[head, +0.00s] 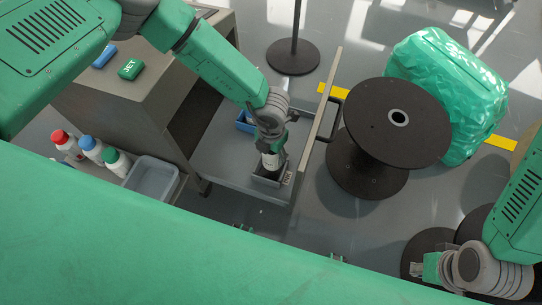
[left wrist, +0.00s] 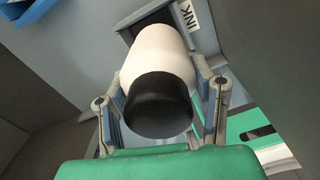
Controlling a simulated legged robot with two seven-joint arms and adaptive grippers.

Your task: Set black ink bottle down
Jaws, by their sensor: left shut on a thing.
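The ink bottle (left wrist: 155,62) is white with a black cap (left wrist: 157,105) and fills the middle of the left wrist view. My left gripper (head: 271,148) is shut on it, with one finger on each side of the bottle. In the head view the bottle (head: 270,162) is at a small grey holder (head: 268,181) marked INK, on the grey shelf of the cabinet. The holder's dark opening shows behind the bottle's far end in the left wrist view; whether the bottle touches its bottom is hidden. My right gripper (head: 418,269) is at the lower right, away from the bottle, its fingers too small to read.
A blue bin (head: 245,121) stands on the shelf behind the holder. An upright panel (head: 318,120) edges the shelf at right. Bottles with red, blue and green caps (head: 116,160) stand at left beside a grey tray (head: 152,177). A black spool (head: 375,145) stands on the floor.

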